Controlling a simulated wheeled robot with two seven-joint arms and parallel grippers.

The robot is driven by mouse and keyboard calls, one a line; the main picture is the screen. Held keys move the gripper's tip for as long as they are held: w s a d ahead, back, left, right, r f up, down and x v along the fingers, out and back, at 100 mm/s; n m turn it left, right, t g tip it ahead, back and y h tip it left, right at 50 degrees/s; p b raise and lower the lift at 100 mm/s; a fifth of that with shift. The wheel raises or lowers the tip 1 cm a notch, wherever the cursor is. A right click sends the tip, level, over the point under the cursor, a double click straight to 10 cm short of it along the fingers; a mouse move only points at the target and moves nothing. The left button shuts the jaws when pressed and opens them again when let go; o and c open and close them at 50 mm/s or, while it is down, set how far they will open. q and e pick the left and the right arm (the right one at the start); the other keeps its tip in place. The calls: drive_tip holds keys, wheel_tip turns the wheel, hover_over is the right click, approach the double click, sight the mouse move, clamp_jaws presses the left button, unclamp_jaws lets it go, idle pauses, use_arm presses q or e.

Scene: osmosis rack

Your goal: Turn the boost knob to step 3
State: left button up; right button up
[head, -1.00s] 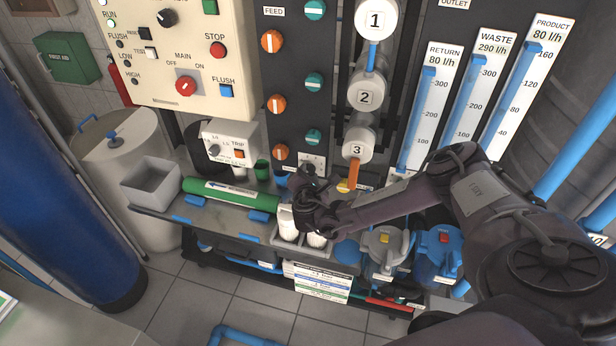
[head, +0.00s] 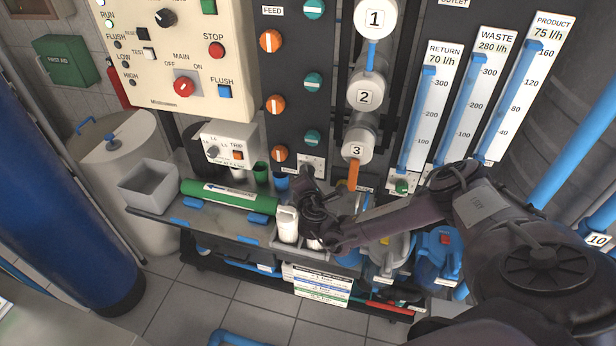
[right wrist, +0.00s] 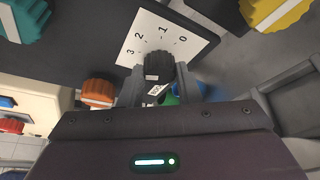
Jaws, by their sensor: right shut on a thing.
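The boost knob (right wrist: 159,66) is a black ribbed knob in the right wrist view, in front of a white dial plate (right wrist: 185,35) marked 0, 1, 2 and 3. My right gripper (right wrist: 160,80) is shut on the knob, one finger on each side. I cannot read clearly which number the knob points to. In the head view my right gripper (head: 307,178) reaches up to the white dial plate (head: 313,162) at the bottom of the dark valve panel, and hides the knob there. My left gripper is not in view.
An orange knob (right wrist: 98,92) is close beside the gripper, and yellow (right wrist: 274,12) and teal (right wrist: 25,18) knobs are farther off. Below the arm are white bottles (head: 287,225) on the bench. A green cylinder (head: 228,195) lies to the left.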

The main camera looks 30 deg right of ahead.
drive_tip(key=o, duration=1)
drive_tip(key=shift+v, duration=3.9)
